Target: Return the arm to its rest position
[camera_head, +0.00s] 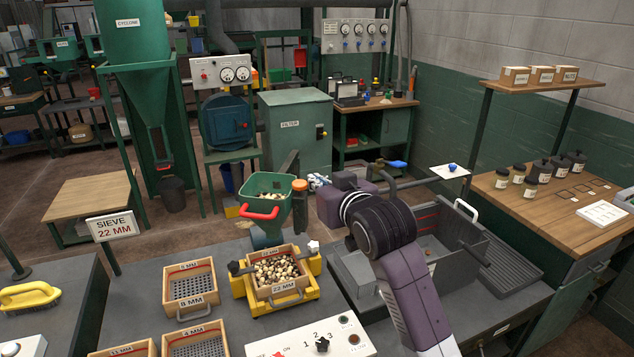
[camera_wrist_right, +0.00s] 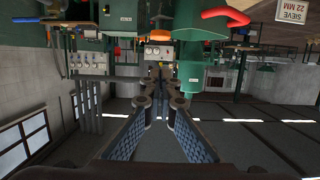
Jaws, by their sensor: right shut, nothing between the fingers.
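My right arm (camera_head: 412,295) comes in from the bottom right of the head view, rises over the bench and bends at a large dark joint. Its purple wrist part points away toward the back. My left arm and left gripper do not show.
The green hopper (camera_head: 266,190) with a red handle hangs over a 22 MM sieve (camera_head: 277,270) of pale pieces. A grey sink (camera_head: 455,235) lies under and right of my arm. Jars (camera_head: 541,170) stand on the right counter. Open floor lies behind the bench.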

